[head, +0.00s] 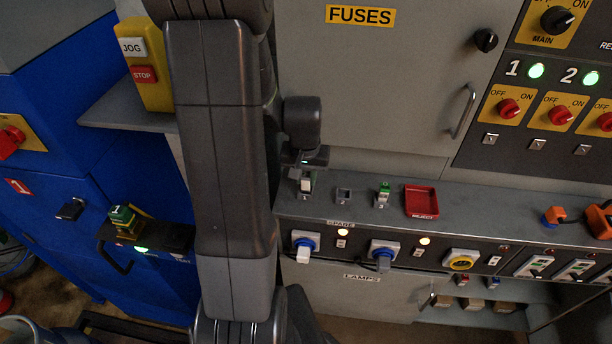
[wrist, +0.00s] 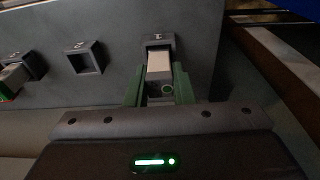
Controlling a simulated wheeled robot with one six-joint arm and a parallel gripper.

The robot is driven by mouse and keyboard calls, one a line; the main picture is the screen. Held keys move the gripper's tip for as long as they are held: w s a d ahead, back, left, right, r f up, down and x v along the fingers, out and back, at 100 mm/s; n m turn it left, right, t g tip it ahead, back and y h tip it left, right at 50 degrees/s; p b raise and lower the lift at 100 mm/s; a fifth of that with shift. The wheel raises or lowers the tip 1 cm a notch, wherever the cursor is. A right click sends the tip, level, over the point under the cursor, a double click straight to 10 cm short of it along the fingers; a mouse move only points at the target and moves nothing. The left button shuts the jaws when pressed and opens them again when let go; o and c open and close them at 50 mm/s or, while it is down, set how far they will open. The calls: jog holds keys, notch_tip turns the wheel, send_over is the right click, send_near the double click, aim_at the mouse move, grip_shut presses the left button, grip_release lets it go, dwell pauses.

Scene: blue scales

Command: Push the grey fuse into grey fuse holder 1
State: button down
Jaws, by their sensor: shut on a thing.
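The grey fuse (wrist: 159,66), a pale block, is between the green fingers of my gripper (wrist: 159,88) in the wrist view. My gripper is shut on it. The fuse's far end is at the mouth of grey fuse holder 1 (wrist: 158,40), a dark square socket; how deep it sits in it I cannot tell. In the head view the fuse (head: 306,184) shows as a small pale block at holder 1 on the grey ledge, below my gripper (head: 305,174). My arm hides the ledge's left end there.
Holder 2 (head: 343,195) is empty, just right of holder 1. Holder 3 (head: 384,201) has a green and white fuse in it. A red reject tray (head: 421,201) lies further right. The fuse cabinet (head: 375,85) rises behind the ledge.

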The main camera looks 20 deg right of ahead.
jog(key=shift+f+b, duration=0.5)
jog(key=shift+f, duration=0.15)
jog(key=c, duration=1.1)
grip_release()
jog(key=shift+c, duration=0.2)
jog(key=shift+r, duration=0.2)
notch_tip(320, 180, up, 14)
jog(key=s, duration=0.1)
jog(key=shift+s+a+f+p, duration=0.2)
jog(key=shift+a+f+p, duration=0.05)
jog(key=shift+a+p, duration=0.2)
jog(key=shift+f, duration=0.1)
jog(key=f, duration=0.4)
jog(key=w+f, duration=0.1)
jog(key=f, duration=0.4)
jog(key=d+f+b, duration=0.1)
jog(key=f, duration=0.3)
jog(key=shift+w+f, duration=0.2)
jog(key=shift+f, duration=0.1)
